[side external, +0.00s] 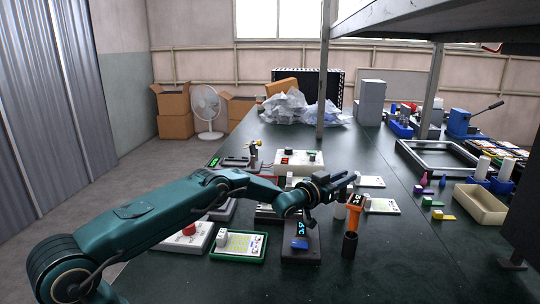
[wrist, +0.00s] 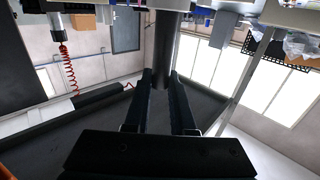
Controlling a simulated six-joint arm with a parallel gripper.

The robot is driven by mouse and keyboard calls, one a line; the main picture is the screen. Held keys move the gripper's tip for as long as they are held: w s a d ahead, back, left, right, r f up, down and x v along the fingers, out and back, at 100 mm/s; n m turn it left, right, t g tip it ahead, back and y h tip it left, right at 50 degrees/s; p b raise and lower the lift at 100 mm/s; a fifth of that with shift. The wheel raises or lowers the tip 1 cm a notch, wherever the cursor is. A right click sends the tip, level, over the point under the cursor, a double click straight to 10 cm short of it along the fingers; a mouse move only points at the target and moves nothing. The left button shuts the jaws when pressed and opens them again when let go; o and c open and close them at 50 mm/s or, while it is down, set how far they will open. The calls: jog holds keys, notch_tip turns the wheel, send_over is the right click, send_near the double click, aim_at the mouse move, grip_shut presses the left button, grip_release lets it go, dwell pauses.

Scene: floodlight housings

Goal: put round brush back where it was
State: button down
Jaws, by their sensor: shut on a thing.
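My gripper (side external: 347,181) reaches out level above the middle of the dark green bench in the side view. In the wrist view its two dark fingers (wrist: 165,78) are closed on a dark, round, cylindrical part (wrist: 165,45), which I take for the round brush. The far end of that part runs out of the wrist picture at the top, and its bristles cannot be made out. In the side view the held part is too small and dark to tell from the gripper.
A beige tray (side external: 480,205) and small coloured parts are at right.

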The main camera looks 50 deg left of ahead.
jog(key=shift+f, duration=0.2)
jog(key=c, duration=0.8)
grip_release()
jog(key=shift+o, duration=0.2)
jog(key=shift+r, duration=0.1)
